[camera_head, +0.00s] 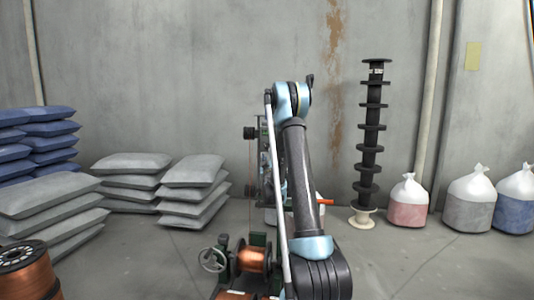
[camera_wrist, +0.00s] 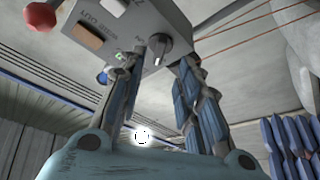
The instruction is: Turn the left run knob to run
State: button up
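In the wrist view a grey control box (camera_wrist: 125,28) hangs at the top, with markings that appear upside down. A knob with a pale grip bar (camera_wrist: 158,50) sits at its right part. I cannot tell whether it is the left run knob, or its exact setting. My gripper (camera_wrist: 168,52) is open. Its two blue-grey fingers rise towards the box, with the knob in view between the tips. The left fingertip appears close to the knob; contact cannot be told. In the head view my arm hides the gripper and the knob.
Copper wires (camera_wrist: 262,22) run at upper right. In the head view a copper spool (camera_head: 254,258) sits by a handwheel (camera_head: 212,260). Grey sacks (camera_head: 195,185) stand left.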

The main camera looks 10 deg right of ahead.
aim_at(267, 148)
jog(key=x, duration=0.8)
jog(key=shift+s, duration=0.1)
jog(key=shift+c, duration=0.3)
grip_shut()
